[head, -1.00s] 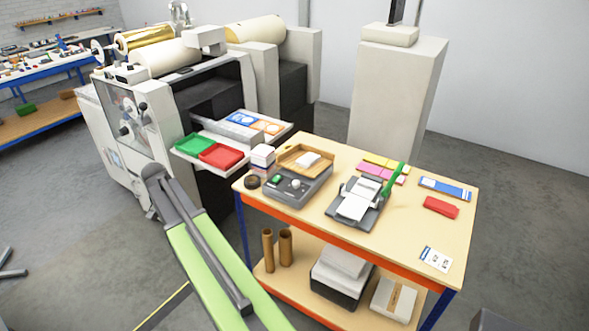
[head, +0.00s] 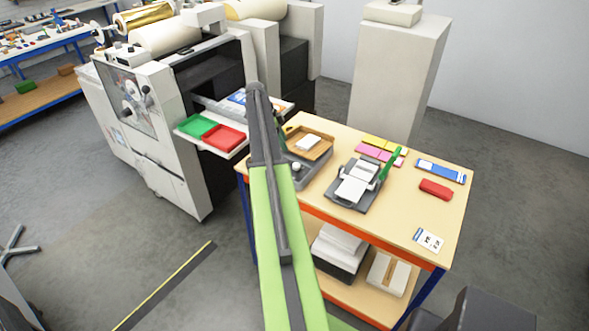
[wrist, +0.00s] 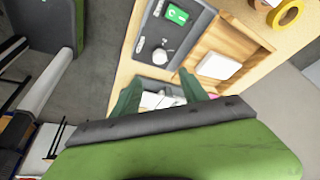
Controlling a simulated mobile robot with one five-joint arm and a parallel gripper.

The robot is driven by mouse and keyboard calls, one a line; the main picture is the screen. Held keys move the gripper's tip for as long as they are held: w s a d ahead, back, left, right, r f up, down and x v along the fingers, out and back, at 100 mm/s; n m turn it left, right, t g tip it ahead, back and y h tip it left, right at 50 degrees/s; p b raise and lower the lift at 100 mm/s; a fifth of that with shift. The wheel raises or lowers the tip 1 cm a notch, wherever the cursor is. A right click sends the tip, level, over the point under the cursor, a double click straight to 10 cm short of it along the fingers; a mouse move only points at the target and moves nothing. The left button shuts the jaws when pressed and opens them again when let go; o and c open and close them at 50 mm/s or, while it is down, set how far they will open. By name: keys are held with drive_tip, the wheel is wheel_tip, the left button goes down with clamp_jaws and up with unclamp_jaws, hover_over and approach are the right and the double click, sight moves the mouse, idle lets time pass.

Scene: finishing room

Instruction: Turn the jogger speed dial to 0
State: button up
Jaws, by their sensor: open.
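The jogger (head: 318,168) is a grey unit with a wooden tray on top, at the table's left end. Its speed dial (head: 296,167) is a small pale knob on the grey front panel. In the wrist view the dial (wrist: 160,57) sits just beyond my gripper (wrist: 160,92), whose dark green fingers are apart with nothing held between them. The dial's marks are too small to read. In the head view my arm hides the left part of the jogger, including its green switch, which shows in the wrist view (wrist: 176,14).
White paper (wrist: 219,65) lies in the jogger's wooden tray. A grey device with a green lever (head: 391,165) stands to the right. A red stapler-like item (head: 435,189) and a card (head: 429,240) lie farther right. Red and green trays (head: 225,138) are at the left.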

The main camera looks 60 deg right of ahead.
sight(296, 165)
drive_tip(key=b+x, duration=1.1)
drive_tip(key=x, duration=0.2)
drive_tip(key=shift+f, duration=0.25)
drive_tip(key=shift+r, duration=0.1)
